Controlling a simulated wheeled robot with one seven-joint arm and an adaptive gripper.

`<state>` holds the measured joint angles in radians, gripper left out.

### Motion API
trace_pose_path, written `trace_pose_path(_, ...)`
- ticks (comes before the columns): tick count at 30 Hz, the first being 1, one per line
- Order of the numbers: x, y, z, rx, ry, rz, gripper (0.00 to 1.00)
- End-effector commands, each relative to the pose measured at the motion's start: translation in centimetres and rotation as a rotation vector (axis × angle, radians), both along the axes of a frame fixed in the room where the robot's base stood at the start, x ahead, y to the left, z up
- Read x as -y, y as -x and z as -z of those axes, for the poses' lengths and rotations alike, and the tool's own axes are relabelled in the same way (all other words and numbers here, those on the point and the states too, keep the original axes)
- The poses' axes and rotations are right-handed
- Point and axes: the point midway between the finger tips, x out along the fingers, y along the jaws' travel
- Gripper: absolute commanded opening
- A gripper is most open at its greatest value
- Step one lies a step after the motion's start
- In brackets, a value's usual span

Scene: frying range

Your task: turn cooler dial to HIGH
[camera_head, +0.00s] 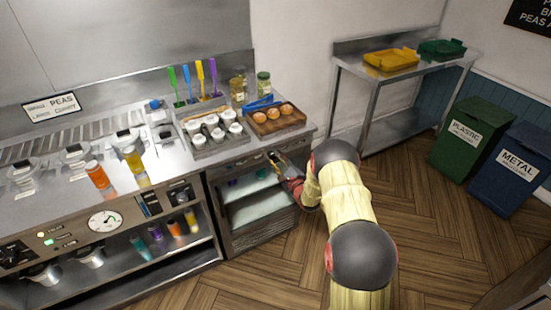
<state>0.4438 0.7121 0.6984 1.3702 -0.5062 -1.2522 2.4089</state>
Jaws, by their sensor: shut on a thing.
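The cooler (262,207) is the glass-fronted unit with shelves under the right end of the counter. My gripper (274,159) is at the strip along the cooler's top front, just below the counter edge. It is shut on the cooler dial. The fingers hide the dial, so its pointer and any HIGH mark cannot be read. My arm comes in from the lower right and covers part of the cooler's right side.
Egg tray (281,126) and a tray of white-topped jars (200,151) stand on the counter above the cooler. Orange (97,175) and yellow (133,159) bottles stand further left. Green (465,138) and blue (515,170) bins stand right. Wooden floor is clear between.

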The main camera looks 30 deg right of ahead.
Motion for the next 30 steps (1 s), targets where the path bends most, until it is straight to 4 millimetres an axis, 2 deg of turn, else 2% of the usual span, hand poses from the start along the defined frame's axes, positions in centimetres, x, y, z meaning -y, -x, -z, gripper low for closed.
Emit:
trace_pose_path(12,0.11,0.03,0.05,-0.008,-0.194,0.003,0.04)
trace_pose_path(29,0.12,0.05,0.11,-0.009,-0.223,0.003,0.04)
trace_pose_path(30,0.12,0.05,0.12,-0.009,-0.223,0.003,0.31)
